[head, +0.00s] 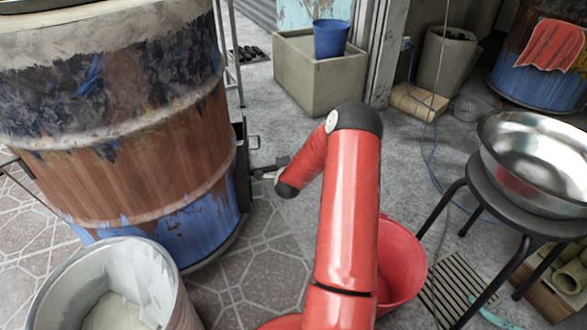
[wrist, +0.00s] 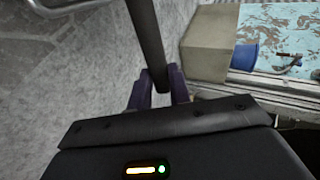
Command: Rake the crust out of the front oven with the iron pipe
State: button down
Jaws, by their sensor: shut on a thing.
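The front oven appears to be the large rust-and-blue barrel (head: 150,150) at the left of the head view. A dark fitting (head: 242,160) stands on its right side, facing my gripper (head: 268,172). In the wrist view, the purple fingers of my gripper (wrist: 160,98) are shut on the dark iron pipe (wrist: 147,40), which runs up out of the top of the picture. Its far end is out of view there, and I cannot make out the pipe clearly in the head view. The crust and the inside of the oven are not visible.
A whitish bucket (head: 95,290) stands before the barrel. A red tub (head: 400,262) lies partly behind my arm. A steel bowl (head: 540,160) sits on a black stool (head: 475,205) at right. A concrete trough (head: 315,80) with a blue bucket (head: 330,40) stands behind.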

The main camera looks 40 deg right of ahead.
jog(key=s+d, duration=0.4)
jog(key=d, duration=0.5)
jog(key=s+d, duration=0.5)
jog(key=d, duration=0.4)
jog(key=s+d+r, duration=0.1)
jog(key=s+d, duration=0.3)
jog(key=d, duration=0.5)
jog(key=shift+s, duration=0.35)
jog(key=shift+a+r, duration=0.1)
jog(key=shift+r, duration=0.05)
